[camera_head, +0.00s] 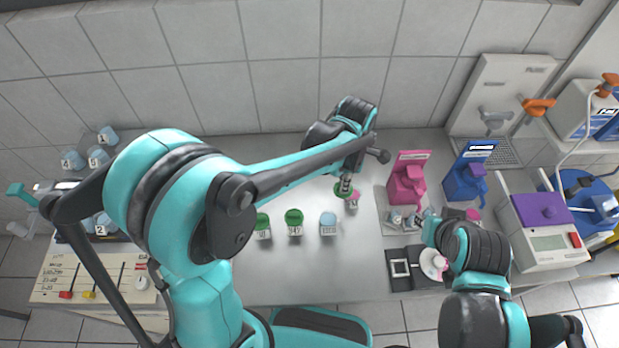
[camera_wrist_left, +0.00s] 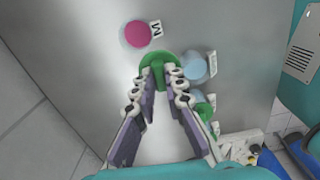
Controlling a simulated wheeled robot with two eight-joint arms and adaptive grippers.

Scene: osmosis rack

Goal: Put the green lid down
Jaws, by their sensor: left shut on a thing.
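The green lid (camera_wrist_left: 160,66) is a round disc between the fingertips of my left gripper (camera_wrist_left: 163,72) in the left wrist view. In the head view the green lid (camera_head: 341,191) shows just under my left gripper (camera_head: 346,184), beside a small jar with a pink lid (camera_head: 352,200). The left fingers are shut on the lid. The fingers hide part of it, and I cannot tell whether it touches the bench. My right gripper (camera_head: 428,224) is at the right, mostly hidden by its own arm, beside small items near the pink stand.
Two green-lidded jars (camera_head: 294,217) and a blue-lidded jar (camera_head: 328,219) stand in a row on the grey bench (camera_head: 300,275). A pink stand (camera_head: 407,180) and a blue stand (camera_head: 464,173) are to the right. Bare bench lies left of the lid and in front of the row.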

